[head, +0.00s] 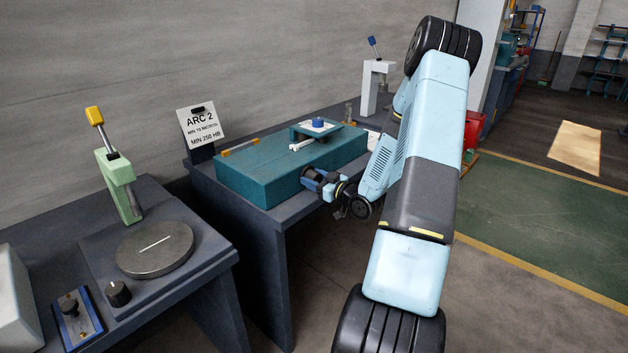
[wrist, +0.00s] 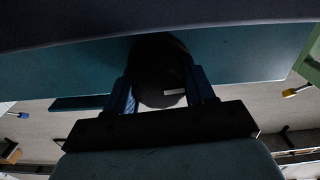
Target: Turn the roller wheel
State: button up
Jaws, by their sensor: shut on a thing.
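The roller wheel (wrist: 160,75) is a dark, round piece with a short white mark, seen in the wrist view against the teal box-shaped machine (head: 250,182). My gripper (head: 313,180) is at the machine's front face, near its right part. In the wrist view its two blue fingers (wrist: 162,93) are on either side of the wheel and shut on it. In the head view the wheel is mostly hidden by my gripper.
The machine stands on a dark bench (head: 262,215) beside an "ARC 2" sign (head: 201,125). A second bench at left holds a round plate (head: 155,249), a green lever stand (head: 120,185) and a black knob (head: 118,293). Open floor lies at right.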

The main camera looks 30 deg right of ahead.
jog(key=m, duration=0.5)
jog(key=shift+f+m, duration=0.1)
jog(key=shift+m, duration=0.2)
jog(key=m, duration=0.4)
jog(key=shift+d+m, duration=0.15)
jog(key=shift+m, duration=0.25)
jog(key=o, duration=1)
jog(key=shift+o, duration=0.2)
jog(key=v, duration=1.3)
jog(key=shift+s, duration=0.3)
jog(key=shift+w+d, duration=0.1)
